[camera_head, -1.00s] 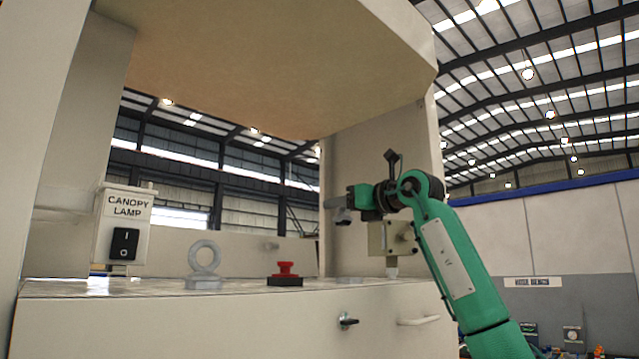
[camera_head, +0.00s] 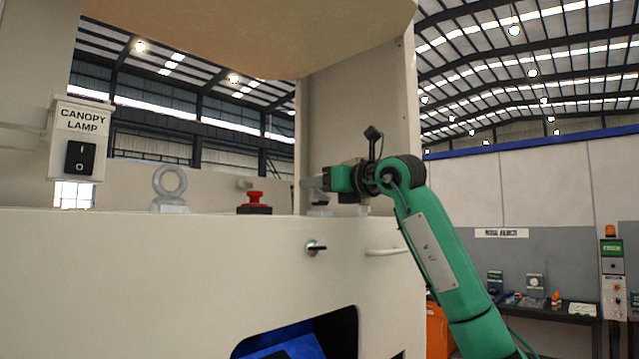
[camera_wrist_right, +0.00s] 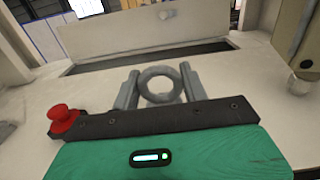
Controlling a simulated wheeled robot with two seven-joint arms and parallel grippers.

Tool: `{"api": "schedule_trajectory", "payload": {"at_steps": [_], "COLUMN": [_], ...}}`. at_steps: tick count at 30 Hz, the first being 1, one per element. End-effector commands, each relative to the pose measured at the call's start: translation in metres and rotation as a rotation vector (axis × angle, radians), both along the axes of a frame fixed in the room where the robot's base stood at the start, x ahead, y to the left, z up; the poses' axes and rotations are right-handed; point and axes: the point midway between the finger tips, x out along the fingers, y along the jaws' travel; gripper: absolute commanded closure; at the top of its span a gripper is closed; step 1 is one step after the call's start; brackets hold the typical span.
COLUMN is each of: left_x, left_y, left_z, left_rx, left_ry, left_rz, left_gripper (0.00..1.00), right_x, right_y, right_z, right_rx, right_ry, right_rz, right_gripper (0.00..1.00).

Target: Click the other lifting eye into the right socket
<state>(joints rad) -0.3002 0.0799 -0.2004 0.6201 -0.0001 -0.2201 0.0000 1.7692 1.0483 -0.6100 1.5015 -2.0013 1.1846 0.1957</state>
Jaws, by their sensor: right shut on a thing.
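My right gripper (camera_head: 312,184) is low over the right part of the counter. In the right wrist view its two fingers (camera_wrist_right: 160,86) are shut on a grey lifting eye (camera_wrist_right: 160,72), whose ring shows between them. In the head view the held eye's grey lower part (camera_head: 320,210) shows just under the fingers, close to the counter line. I cannot tell whether it touches the counter. The right socket is hidden. Another lifting eye (camera_head: 170,186) stands upright on the left of the counter. My left gripper is not in view.
A red button (camera_head: 254,199) stands between the standing eye and my right gripper; it also shows in the wrist view (camera_wrist_right: 63,118). A canopy lamp switch box (camera_head: 80,140) is on the left. A beige box with a pale nozzle (camera_wrist_right: 298,84) is close on the right. The canopy (camera_head: 290,35) hangs above.

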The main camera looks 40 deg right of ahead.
Motion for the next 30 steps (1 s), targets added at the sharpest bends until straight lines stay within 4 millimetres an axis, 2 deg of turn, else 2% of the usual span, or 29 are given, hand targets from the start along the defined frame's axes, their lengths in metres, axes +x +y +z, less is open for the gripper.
{"api": "schedule_trajectory", "payload": {"at_steps": [1,6,30], "left_x": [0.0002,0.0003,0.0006], "left_y": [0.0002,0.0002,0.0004], "left_z": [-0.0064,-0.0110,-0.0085], "left_rx": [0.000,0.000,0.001], "left_ry": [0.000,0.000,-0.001], "left_rz": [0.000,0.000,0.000], "left_gripper": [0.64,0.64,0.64], "right_x": [-0.0002,-0.0001,-0.0005], "right_y": [-0.0002,-0.0004,-0.0002], "right_z": [-0.0071,-0.0135,-0.0133], "right_rx": [0.000,0.000,0.000], "right_ry": [-0.001,-0.001,-0.001], "right_rz": [0.000,0.000,0.000], "right_gripper": [0.83,0.83,0.83]}}
